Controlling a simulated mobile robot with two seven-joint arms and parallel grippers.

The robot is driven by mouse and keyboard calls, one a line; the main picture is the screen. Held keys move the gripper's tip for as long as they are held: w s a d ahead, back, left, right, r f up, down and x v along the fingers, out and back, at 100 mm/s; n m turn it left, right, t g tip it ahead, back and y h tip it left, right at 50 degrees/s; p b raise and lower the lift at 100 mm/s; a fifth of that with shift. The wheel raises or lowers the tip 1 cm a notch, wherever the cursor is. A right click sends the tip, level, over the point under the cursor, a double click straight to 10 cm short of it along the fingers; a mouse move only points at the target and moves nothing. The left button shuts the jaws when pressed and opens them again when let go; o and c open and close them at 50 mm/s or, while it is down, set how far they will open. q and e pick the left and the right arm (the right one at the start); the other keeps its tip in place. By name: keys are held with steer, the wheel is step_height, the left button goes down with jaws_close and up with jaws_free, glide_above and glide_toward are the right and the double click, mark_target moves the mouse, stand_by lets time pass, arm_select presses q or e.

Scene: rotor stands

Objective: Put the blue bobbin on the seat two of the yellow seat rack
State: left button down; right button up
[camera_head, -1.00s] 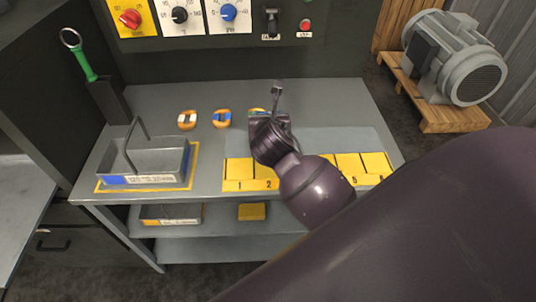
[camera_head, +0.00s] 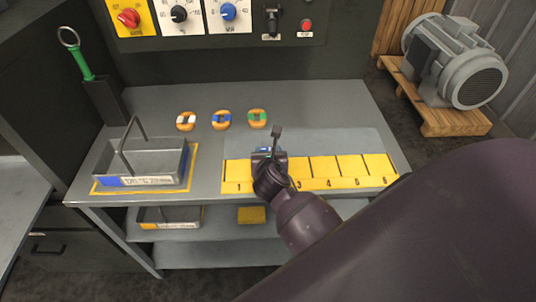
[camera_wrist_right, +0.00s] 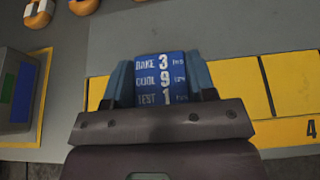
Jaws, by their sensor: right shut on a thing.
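In the head view only a little blue shows at the fingers. The rack is a row of yellow seats with numbers along the front. Numbers 1 and 3 show, while my wrist covers the number between them. My left gripper is out of view.
Three orange rings with white (camera_head: 186,121), blue (camera_head: 221,120) and green (camera_head: 257,118) bands lie behind the rack. A grey handled tray (camera_head: 140,164) stands at the left. A control panel is behind the bench; a motor (camera_head: 455,60) on a pallet is at the right.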

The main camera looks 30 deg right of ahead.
stand_by(0.3)
steer(key=o, duration=1.1)
steer(key=shift+f, duration=0.1)
steer(key=shift+c, duration=0.2)
steer(key=shift+s+r, duration=0.1)
steer(key=shift+r, duration=0.1)
steer(key=v, duration=1.2)
steer(key=s+f+m+y, duration=0.3)
steer(key=s+f+m, duration=0.2)
steer(key=m, duration=0.9)
steer(key=s+d+f+m+y, duration=0.1)
steer(key=s+f+m+y, duration=0.2)
steer(key=m, duration=1.2)
step_height(320, 180, down, 4)
steer(key=shift+s+d+f+y+p, duration=0.2)
steer(key=shift+s+y+p, duration=0.25)
steer(key=shift+s, duration=0.65)
